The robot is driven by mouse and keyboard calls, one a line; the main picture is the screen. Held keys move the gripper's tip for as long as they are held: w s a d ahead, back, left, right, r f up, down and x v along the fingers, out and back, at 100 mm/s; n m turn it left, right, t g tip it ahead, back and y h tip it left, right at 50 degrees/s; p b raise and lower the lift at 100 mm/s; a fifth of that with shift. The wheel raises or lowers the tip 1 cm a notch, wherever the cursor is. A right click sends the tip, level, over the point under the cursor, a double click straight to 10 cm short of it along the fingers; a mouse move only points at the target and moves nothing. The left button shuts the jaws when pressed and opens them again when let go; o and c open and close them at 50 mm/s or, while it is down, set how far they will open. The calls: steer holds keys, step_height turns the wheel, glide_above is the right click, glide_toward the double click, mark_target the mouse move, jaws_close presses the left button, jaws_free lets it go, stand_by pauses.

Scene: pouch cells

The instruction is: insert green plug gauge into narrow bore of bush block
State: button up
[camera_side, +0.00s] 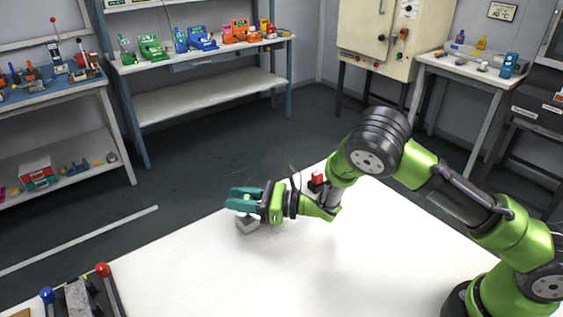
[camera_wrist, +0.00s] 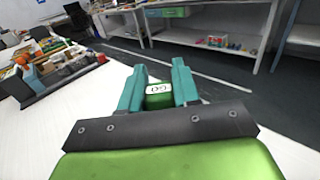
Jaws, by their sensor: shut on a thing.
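My gripper (camera_side: 234,198), with two teal fingers, is tilted nearly level above the white table. In the wrist view, my gripper (camera_wrist: 160,78) is shut on the green plug gauge (camera_wrist: 159,101), which shows as a green block with a white, marked label between the fingers. Its far end is hidden, and I cannot make it out in the side view. A small grey block (camera_side: 247,226), which looks like the bush block, sits on the table just under the fingers. Its bores cannot be seen, and I cannot tell whether the gauge touches it.
A small red object (camera_side: 317,180) is on the table behind my wrist. A fixture with blue and red ball knobs (camera_side: 75,297) is at the lower left, and a cluttered dark rack (camera_wrist: 55,68) is at the left in the wrist view. The table front (camera_side: 230,285) is clear.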

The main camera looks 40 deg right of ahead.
steer(key=shift+f, duration=0.5)
stand_by(1.9)
steer(key=shift+r, duration=0.4)
stand_by(0.5)
steer(key=shift+f, duration=0.35)
stand_by(0.6)
steer(key=o, duration=1.1)
steer(key=shift+d, duration=0.1)
steer(key=v, duration=1.6)
steer(key=shift+s+d, duration=0.25)
steer(key=shift+s, duration=0.05)
